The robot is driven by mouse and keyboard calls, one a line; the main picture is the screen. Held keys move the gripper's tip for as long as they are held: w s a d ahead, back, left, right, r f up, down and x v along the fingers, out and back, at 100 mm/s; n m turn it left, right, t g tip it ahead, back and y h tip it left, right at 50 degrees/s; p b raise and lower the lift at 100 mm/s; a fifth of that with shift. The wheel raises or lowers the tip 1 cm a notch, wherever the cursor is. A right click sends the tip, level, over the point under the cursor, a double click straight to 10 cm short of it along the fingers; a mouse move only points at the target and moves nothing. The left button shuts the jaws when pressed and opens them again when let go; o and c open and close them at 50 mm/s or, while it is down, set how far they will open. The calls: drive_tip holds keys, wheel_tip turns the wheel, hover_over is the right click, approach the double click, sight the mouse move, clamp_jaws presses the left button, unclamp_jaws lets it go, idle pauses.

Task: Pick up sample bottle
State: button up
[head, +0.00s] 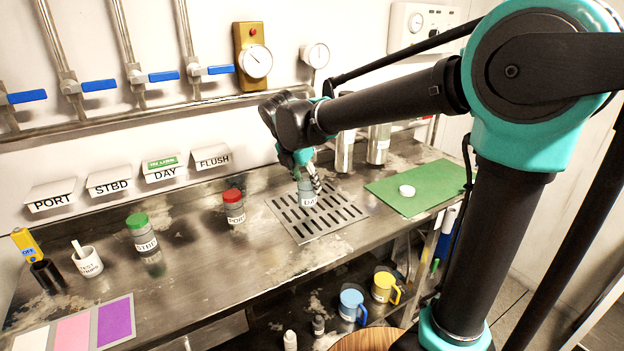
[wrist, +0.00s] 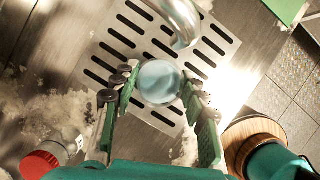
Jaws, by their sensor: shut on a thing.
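The sample bottle (head: 308,199) is a small clear bottle with a white label that seems to read DAY. It is upright at the slotted drain grate (head: 338,222); I cannot tell whether it touches the grate. My gripper (head: 310,182) is shut on it. In the wrist view the bottle (wrist: 159,83) shows from above as a pale blue, capless round between the two green fingers of my gripper (wrist: 158,92). A red-capped bottle labelled PORT (head: 235,211) and a green-capped bottle labelled STBD (head: 144,238) stand to the left.
A metal spout (wrist: 181,22) curves in close to the held bottle. A green mat (head: 425,182) with a white round cap (head: 407,190) lies to the right. Steel cylinders (head: 378,145) stand behind. A white cup (head: 88,262) is at the left.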

drive_tip(key=s+a, duration=0.8)
drive_tip(key=s, duration=0.4)
idle(0.5)
